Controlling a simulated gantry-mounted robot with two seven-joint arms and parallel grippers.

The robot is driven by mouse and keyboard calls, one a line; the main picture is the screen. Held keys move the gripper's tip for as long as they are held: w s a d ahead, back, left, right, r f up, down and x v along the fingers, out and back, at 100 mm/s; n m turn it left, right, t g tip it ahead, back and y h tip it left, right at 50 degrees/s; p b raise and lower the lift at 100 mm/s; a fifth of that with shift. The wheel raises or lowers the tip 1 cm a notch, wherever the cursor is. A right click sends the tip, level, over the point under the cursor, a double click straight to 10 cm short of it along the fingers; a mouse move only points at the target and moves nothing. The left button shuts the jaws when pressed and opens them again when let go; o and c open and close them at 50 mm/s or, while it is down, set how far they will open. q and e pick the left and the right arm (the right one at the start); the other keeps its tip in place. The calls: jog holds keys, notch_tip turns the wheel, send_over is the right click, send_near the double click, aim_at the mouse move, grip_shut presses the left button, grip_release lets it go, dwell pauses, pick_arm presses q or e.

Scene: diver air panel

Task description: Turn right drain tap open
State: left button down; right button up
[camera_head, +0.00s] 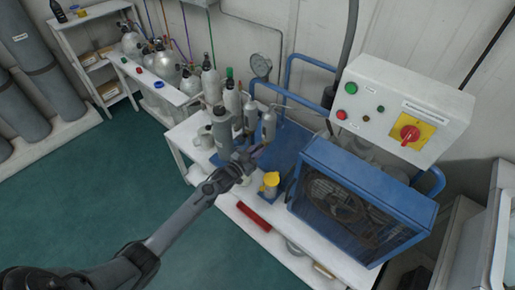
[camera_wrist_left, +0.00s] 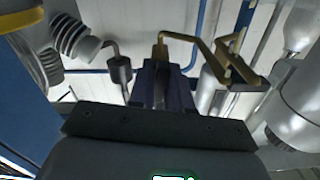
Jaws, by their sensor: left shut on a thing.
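My left gripper (camera_head: 259,152) reaches in from the lower left to the blue compressor unit, between the grey cylinders and the yellow-capped part. It also shows in the left wrist view (camera_wrist_left: 162,72), where its dark fingers are closed at the end of a thin brass-coloured piece (camera_wrist_left: 161,46), which looks like a drain tap. The fingers hide most of what they hold, so I cannot tell how far the tap is turned. My right gripper is not in view.
A yellow-capped part (camera_head: 270,180) stands just right of the gripper. The blue caged housing (camera_head: 365,190) and white control box (camera_head: 400,105) are further right. Grey cylinders (camera_head: 222,130) stand close on the left. Green floor (camera_head: 90,190) is clear at left.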

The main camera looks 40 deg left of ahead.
pick_arm(q)
jog(key=shift+f, duration=0.1)
dwell(0.4)
jog(key=c, duration=1.1)
grip_release()
jog(key=shift+c, duration=0.2)
jog(key=shift+s, duration=0.1)
jog(key=s+p, duration=0.3)
jog(key=s, duration=0.7)
jog(key=shift+s+a, duration=0.2)
jog(key=shift+s, duration=0.15)
